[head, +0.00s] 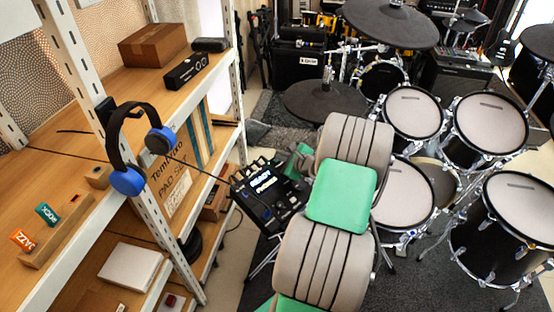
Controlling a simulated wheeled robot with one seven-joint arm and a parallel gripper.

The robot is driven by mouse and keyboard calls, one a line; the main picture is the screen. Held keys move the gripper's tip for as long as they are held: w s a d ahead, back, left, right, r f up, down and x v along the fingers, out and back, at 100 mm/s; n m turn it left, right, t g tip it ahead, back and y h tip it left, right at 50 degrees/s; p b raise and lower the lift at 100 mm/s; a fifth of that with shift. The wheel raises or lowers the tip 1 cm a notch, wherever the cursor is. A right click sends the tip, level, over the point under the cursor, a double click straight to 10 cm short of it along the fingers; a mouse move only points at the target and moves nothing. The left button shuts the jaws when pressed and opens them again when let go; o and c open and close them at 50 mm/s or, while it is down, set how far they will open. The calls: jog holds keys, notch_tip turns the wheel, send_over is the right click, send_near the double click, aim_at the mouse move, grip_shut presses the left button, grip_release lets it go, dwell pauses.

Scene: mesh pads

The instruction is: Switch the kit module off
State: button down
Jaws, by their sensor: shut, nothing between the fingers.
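The kit module (268,196) is a dark, tilted box beside the shelf's right side. Its screen (262,180) is lit and its top line reads READY; the smaller line below is hard to read. Several knobs or buttons show along its upper edge, too small to tell apart. My grey and green arm rises from the bottom, just right of the module. A small green part of my arm shows at the module's upper right. I cannot make out my gripper's fingers; they are hidden behind the arm or lost against the dark module.
A wooden shelf (75,160) with white posts stands at left, holding headphones (127,182), boxes and small ROCK and JAZZ blocks. A drum kit with several pads (413,112) and dark cymbals (392,22) fills the right, close to my arm. Grey carpet lies below.

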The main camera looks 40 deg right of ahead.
jog(key=shift+w+f, duration=0.15)
jog(key=shift+f, duration=0.25)
dwell(0.3)
jog(key=shift+r, duration=0.15)
jog(key=shift+s+r+p, duration=0.3)
jog(key=shift+r+p, duration=0.3)
jog(key=shift+r, duration=0.1)
jog(key=r+p, duration=0.1)
jog(key=r, duration=0.1)
jog(key=s+r+p, duration=0.1)
jog(key=p, duration=0.1)
jog(key=r+p, duration=0.2)
jog(key=shift+s+d+r, duration=0.1)
jog(key=shift+s+r, duration=0.25)
jog(key=shift+s, duration=0.05)
dwell(1.3)
